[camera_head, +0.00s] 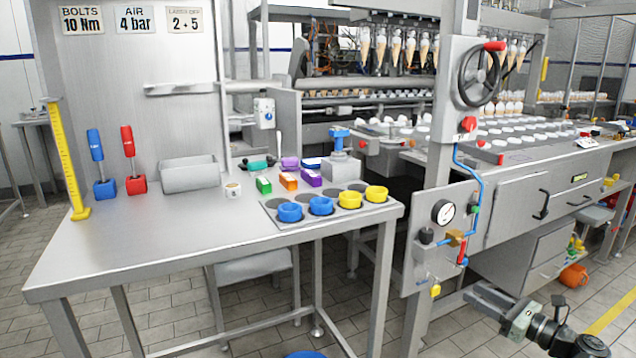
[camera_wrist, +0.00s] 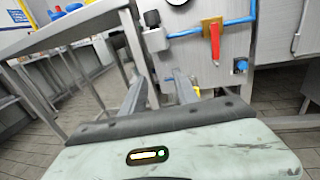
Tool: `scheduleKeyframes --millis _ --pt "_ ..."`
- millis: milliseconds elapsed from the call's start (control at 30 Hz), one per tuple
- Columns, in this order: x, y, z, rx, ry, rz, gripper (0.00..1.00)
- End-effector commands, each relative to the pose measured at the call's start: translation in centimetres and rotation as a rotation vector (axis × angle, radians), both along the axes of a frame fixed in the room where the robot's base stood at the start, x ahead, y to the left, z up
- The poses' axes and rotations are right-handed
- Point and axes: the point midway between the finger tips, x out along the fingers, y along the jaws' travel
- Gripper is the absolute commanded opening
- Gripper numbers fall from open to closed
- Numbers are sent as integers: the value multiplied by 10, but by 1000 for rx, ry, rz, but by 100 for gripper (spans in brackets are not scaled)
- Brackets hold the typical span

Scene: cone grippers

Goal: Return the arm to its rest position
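My gripper (camera_head: 474,293) is at the lower right of the head view, low over the floor and to the right of the steel table (camera_head: 150,255). In the wrist view the two fingers of my gripper (camera_wrist: 158,76) stand apart with nothing between them. It is open and empty. The arm behind it reaches in from the lower right corner; its base is out of view. No object touches the fingers in either view.
A valve panel (camera_head: 440,250) with a gauge, pipes and a red lever stands close beyond my gripper. Blue and yellow cups (camera_head: 321,206) sit at the table's right end. An orange container (camera_head: 574,275) lies on the floor. Tiled floor is open at the lower right.

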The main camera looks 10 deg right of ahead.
Motion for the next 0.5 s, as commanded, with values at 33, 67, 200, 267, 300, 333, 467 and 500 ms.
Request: scheduleKeyframes --millis 33,67,200,267,300,333,467,500 --pt "13 18 1 0 0 36 36" --pt "19 28 1 0 0 57 36" --pt "54 89 -4 -18 25 172 36" --pt "70 124 -10 -37 49 237 36" --pt "80 152 -16 -58 72 287 36" --pt "87 175 -22 -81 90 330 36" --pt "105 283 -58 -272 155 540 36" --pt "106 315 -71 -355 165 609 36"
